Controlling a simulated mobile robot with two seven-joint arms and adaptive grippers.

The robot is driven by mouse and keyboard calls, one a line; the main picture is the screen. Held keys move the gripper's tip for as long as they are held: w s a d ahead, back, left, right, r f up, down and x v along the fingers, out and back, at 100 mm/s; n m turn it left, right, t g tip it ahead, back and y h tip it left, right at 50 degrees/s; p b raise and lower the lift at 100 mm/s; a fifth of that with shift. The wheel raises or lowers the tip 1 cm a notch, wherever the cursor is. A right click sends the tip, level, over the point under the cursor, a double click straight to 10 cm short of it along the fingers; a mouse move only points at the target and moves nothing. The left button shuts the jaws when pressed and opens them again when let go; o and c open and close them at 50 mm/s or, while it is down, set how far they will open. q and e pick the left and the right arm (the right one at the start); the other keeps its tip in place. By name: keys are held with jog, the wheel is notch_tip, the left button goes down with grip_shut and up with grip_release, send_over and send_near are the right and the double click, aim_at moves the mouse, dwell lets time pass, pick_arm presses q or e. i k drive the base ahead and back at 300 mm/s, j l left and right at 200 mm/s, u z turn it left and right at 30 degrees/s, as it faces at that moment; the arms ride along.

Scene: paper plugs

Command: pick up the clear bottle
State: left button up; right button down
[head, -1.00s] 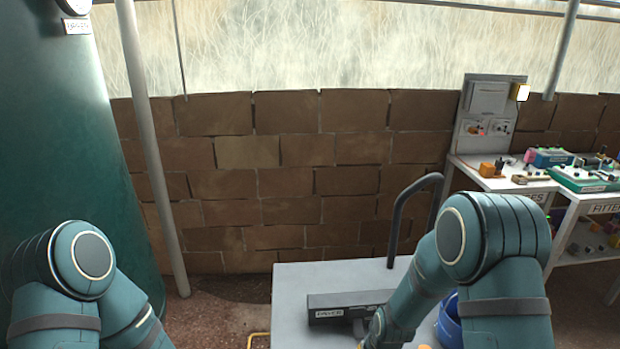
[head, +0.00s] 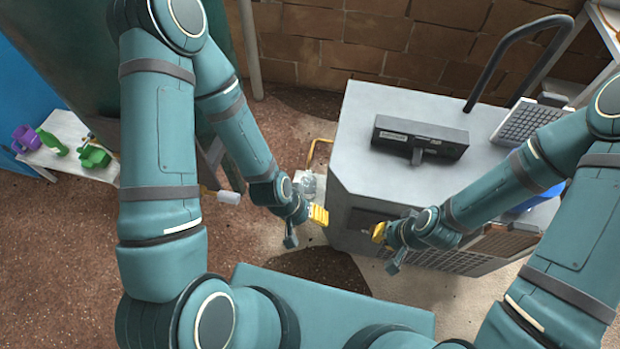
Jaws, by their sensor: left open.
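The clear bottle (head: 308,184) looks like a small see-through shape on a pale surface, just beyond my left gripper and left of the grey cabinet. Its lower part is hard to make out. My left gripper (head: 316,214) has yellow finger pads and is open, close to the bottle on its near side. I cannot tell whether they touch. My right gripper (head: 379,232) hangs in front of the cabinet, to the right, with its yellow tip pointing left. I cannot make out its jaw gap.
The grey cabinet (head: 358,125) carries a dark labelled device (head: 420,138) and a black handle rail. A yellow pipe (head: 318,152) runs along its left side. A white bench (head: 68,130) with green and purple items stands at far left. Brown floor (head: 60,230) is open at left.

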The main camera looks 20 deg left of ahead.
aim_at(309, 181)
jog(key=k+l, duration=0.15)
jog(key=k, duration=0.25)
jog(key=k+l, duration=0.15)
jog(key=k, duration=0.2)
jog(key=k+l, duration=0.15)
jog(key=k, duration=0.25)
